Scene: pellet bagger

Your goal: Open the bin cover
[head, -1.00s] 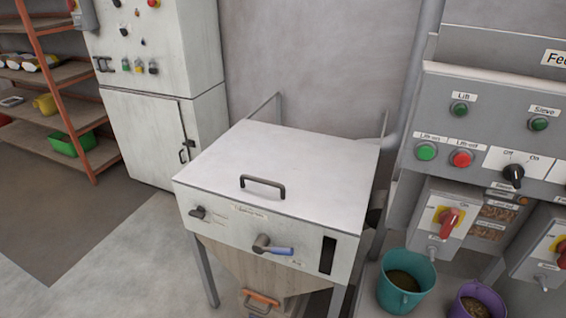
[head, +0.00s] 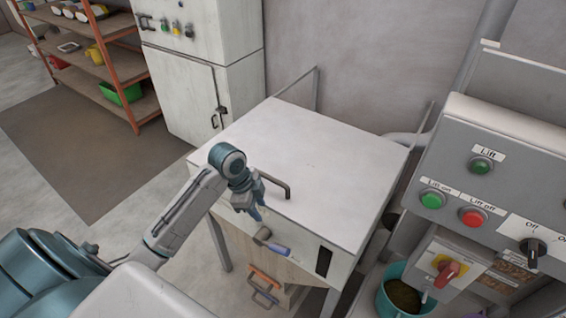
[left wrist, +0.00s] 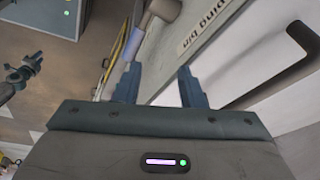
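The bin cover (head: 310,150) is a flat white lid, lying closed on the bin. Its dark bar handle (head: 272,182) stands near the front edge and also shows at the upper right of the left wrist view (left wrist: 292,62). My left gripper (head: 256,210) is over the front edge of the bin, just left of the handle and apart from it. In the left wrist view its two fingers (left wrist: 158,88) stand apart with nothing between them. The bin's front (head: 300,250) carries a blue-gripped lever (head: 274,245). My right gripper is not in view.
A control panel (head: 500,170) with buttons and a red switch stands close on the right, with a teal bucket (head: 393,290) below it. A white cabinet (head: 190,100) stands behind left, and shelves (head: 90,75) beyond it. Floor left of the bin is clear.

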